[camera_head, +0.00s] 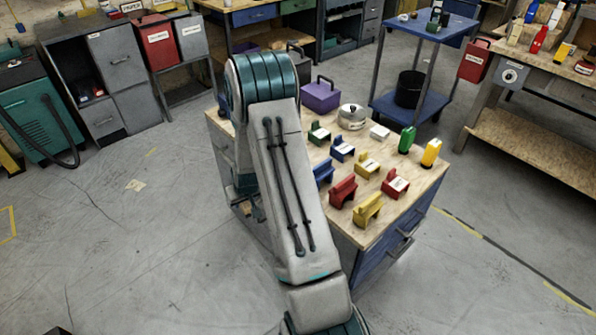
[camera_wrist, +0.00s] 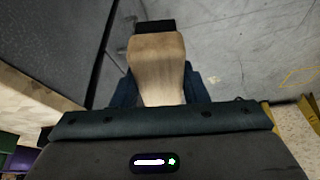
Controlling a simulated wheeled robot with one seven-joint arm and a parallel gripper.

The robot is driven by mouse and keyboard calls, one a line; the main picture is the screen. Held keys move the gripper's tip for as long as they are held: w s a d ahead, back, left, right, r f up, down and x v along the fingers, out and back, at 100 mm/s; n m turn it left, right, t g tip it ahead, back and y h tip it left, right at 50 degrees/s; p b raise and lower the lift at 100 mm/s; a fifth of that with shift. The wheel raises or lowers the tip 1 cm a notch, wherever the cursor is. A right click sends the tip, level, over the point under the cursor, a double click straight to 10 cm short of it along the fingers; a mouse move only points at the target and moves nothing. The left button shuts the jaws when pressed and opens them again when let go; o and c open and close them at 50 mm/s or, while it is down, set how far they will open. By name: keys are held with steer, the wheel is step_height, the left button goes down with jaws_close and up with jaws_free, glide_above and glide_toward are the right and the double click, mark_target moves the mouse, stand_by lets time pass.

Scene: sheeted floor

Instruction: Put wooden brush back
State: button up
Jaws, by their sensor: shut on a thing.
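The wooden brush (camera_wrist: 158,60) shows in the wrist view as a pale wooden body with a dark end at the top of the picture. My gripper (camera_wrist: 160,90) is shut on it, with a dark blue finger on each side. In the head view my arm hides most of the gripper. A small tan and dark patch beside the left side of the workbench may be the gripper with the brush, but I cannot tell.
The wooden-topped blue workbench (camera_head: 345,222) holds several small coloured holders, a metal pot (camera_head: 351,117), a purple box (camera_head: 320,96), and green and yellow bottles. A blue cart (camera_head: 431,27) stands behind; another table (camera_head: 530,119) is at right. The floor at left is open.

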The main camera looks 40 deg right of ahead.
steer(key=d+r+m+b, duration=0.1)
steer(key=d+r, duration=0.6)
steer(key=d, duration=0.4)
steer(key=d+r+m+b, duration=0.1)
steer(key=d+r, duration=0.6)
steer(key=d, duration=0.4)
steer(key=shift+h, duration=0.4)
steer(key=shift+s+f, duration=0.15)
steer(key=shift+f, duration=4.55)
steer(key=o, duration=1)
steer(key=shift+c, duration=0.2)
steer(key=shift+r+p, duration=0.1)
steer(key=shift+p, duration=0.2)
